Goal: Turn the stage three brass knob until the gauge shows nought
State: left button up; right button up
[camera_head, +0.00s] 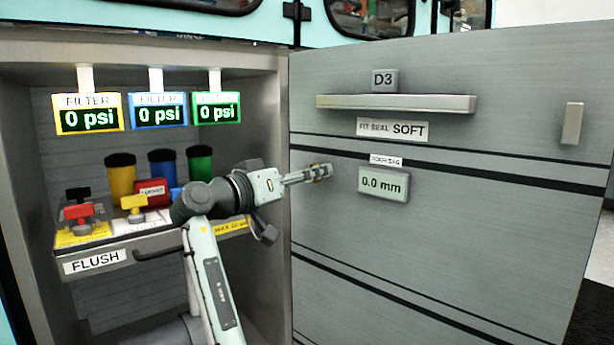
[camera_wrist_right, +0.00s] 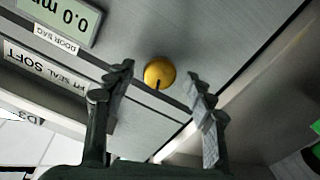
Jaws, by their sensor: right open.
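A round brass knob (camera_wrist_right: 160,70) with a dark mark on its rim sits on the grey door face in the right wrist view. My right gripper (camera_wrist_right: 161,82) is open, one finger on each side of the knob. I cannot tell whether either finger touches it. In the head view my right gripper (camera_head: 318,173) is at the left part of the door and mostly hides the knob. The door sag gauge (camera_head: 383,185) reads 0.0 mm; part of it also shows upside down in the right wrist view (camera_wrist_right: 66,18). My left gripper is out of view.
The grey door (camera_head: 470,230) has a long handle (camera_head: 396,103) and a label reading SOFT (camera_head: 393,129). In the cabinet at left, three filter displays read 0 psi above coloured cylinders. A flush shelf (camera_head: 94,261) with red and yellow valves lies below, partly behind my arm.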

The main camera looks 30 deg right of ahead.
jog(key=v, duration=1.2)
